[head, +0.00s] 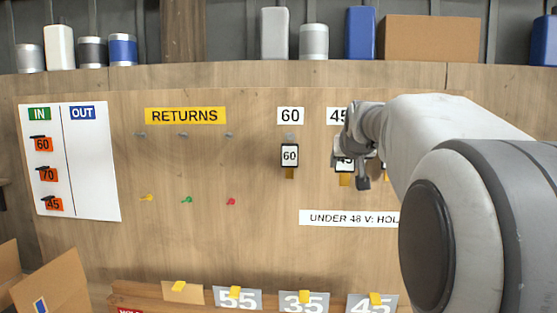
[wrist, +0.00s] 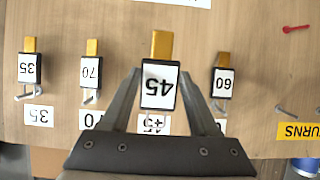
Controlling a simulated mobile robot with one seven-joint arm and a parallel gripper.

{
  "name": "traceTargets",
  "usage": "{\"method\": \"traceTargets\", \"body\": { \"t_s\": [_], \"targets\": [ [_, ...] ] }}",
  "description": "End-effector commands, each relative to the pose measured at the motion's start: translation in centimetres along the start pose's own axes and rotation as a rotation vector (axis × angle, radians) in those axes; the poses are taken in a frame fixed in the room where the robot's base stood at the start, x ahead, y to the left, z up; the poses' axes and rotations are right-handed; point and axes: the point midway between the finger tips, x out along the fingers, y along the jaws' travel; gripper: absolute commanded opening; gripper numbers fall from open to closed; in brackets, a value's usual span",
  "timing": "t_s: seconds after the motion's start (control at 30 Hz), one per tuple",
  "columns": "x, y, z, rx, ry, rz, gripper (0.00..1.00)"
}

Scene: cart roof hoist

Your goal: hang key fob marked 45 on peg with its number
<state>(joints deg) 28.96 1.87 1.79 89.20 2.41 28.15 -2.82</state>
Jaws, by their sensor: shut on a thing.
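The key fob marked 45 (wrist: 158,86) has a white face, dark edges and a yellow tag. My gripper (wrist: 160,78) is shut on its sides. In the head view the fob (head: 344,165) is partly covered by my gripper (head: 352,168). It is in front of the board, just below the 45 label (head: 337,116). The wrist view is upside down, and there the 45 label (wrist: 153,123) is partly covered by my gripper. A metal peg shows a little between fob and label. I cannot tell whether the fob is on it.
Fob 60 (head: 289,156) hangs under its label, close beside my gripper. Fobs 70 (wrist: 91,71) and 35 (wrist: 29,68) hang on the other side. The RETURNS pegs (head: 183,135) are empty. An IN/OUT sheet (head: 92,180) is at left. Containers and a box (head: 428,37) stand above the board.

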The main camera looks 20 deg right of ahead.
Motion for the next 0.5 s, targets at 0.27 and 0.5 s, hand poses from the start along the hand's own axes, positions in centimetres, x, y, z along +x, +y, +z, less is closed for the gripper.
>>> {"method": "traceTargets", "body": {
  "t_s": [0.27, 0.5],
  "targets": [
    [1.5, 0.0, -0.9, -0.001, 0.0, 0.0, 0.0],
    [2.9, 0.0, -1.4, -0.001, 0.0, 0.0, 0.0]
  ]
}}
